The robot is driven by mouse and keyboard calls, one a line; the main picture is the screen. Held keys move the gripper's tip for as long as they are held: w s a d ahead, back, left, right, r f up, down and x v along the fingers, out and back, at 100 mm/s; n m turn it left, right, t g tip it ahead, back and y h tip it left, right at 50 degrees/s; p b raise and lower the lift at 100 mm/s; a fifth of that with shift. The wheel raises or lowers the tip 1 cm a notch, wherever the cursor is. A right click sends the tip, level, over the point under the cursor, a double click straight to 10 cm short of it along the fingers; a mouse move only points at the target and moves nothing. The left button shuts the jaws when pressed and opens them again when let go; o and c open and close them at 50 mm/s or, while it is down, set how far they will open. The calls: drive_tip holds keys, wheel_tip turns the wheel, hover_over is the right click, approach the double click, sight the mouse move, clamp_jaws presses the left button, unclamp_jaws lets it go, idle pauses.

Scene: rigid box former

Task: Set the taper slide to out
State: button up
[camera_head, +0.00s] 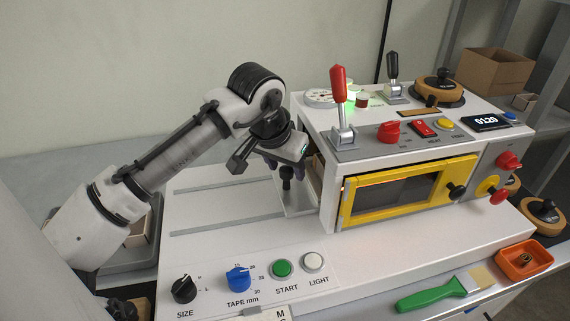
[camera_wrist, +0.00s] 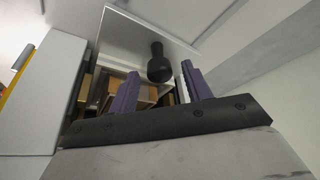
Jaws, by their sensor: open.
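A black upright knob (camera_head: 287,177) stands on a shiny metal plate (camera_head: 300,207) at the left side of the machine; I take this to be the taper slide, but I read no label on it. In the wrist view the knob (camera_wrist: 158,66) shows with its rounded head between and beyond my two purple fingers. My gripper (camera_head: 284,163) is open, pointing down just above or around the knob. I cannot tell whether a finger touches it. The plate (camera_wrist: 120,35) also shows in the wrist view, with brown box-like shapes visible near the fingers.
The white machine (camera_head: 330,195) with a yellow-framed window (camera_head: 400,190) stands close right of my gripper. A red lever (camera_head: 339,95) rises from its top. Knobs and buttons, including a green one (camera_head: 282,269), line the front. Two grooves cross the bare white deck (camera_head: 215,210) at left.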

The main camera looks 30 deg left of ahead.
clamp_jaws()
idle(0.3)
drive_tip(key=shift+a, duration=0.1)
